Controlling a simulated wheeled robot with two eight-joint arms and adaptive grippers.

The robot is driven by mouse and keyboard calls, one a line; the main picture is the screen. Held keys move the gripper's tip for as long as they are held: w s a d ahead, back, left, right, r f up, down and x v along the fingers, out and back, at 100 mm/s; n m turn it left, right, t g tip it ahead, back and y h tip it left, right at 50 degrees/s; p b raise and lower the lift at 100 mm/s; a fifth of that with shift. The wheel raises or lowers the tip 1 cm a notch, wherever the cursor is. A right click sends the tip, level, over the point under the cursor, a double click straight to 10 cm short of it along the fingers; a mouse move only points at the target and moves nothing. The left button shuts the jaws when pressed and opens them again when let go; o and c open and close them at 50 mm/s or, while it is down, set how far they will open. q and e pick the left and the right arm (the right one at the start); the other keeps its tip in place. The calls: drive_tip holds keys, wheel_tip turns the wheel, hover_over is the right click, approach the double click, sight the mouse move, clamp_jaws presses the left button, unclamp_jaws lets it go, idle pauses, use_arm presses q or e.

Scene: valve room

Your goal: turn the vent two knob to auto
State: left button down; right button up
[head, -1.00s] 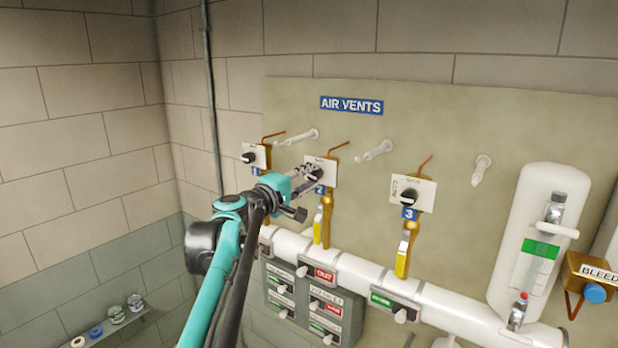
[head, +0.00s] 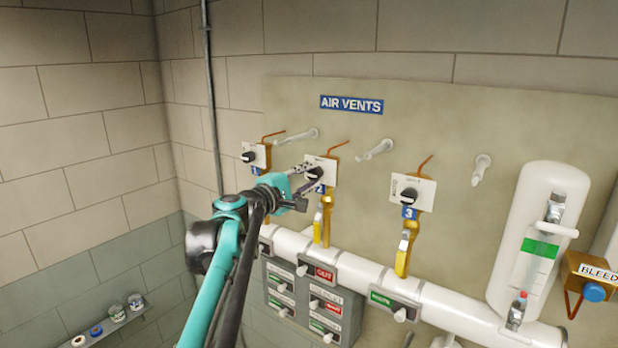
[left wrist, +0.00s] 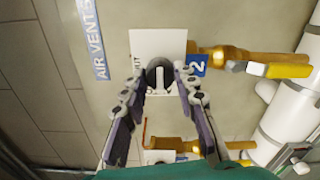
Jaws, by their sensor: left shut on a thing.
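The vent two knob (head: 314,174) is a dark round knob on a white plate (head: 328,166), above the blue label 2 (head: 320,189). My left gripper (head: 307,178) is at this knob with one finger on each side. In the left wrist view the fingertips (left wrist: 160,76) flank the dark knob (left wrist: 156,68) and are shut on it. A white bar shows on the knob's face between the fingers. My right gripper is in neither view.
Knob 1 (head: 249,157) is close on the left and knob 3 (head: 409,195) is to the right. White pegs (head: 374,150) stick out of the panel. Yellow-handled valves (head: 403,250) and a white pipe (head: 355,277) run below. A white cylinder (head: 545,220) hangs at the right.

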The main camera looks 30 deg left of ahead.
use_arm(q)
drive_tip(key=c, duration=1.2)
unclamp_jaws()
drive_tip(key=shift+a, duration=0.1)
drive_tip(key=s, duration=0.8)
drive_tip(key=s+a, duration=0.1)
drive_tip(key=s, duration=0.3)
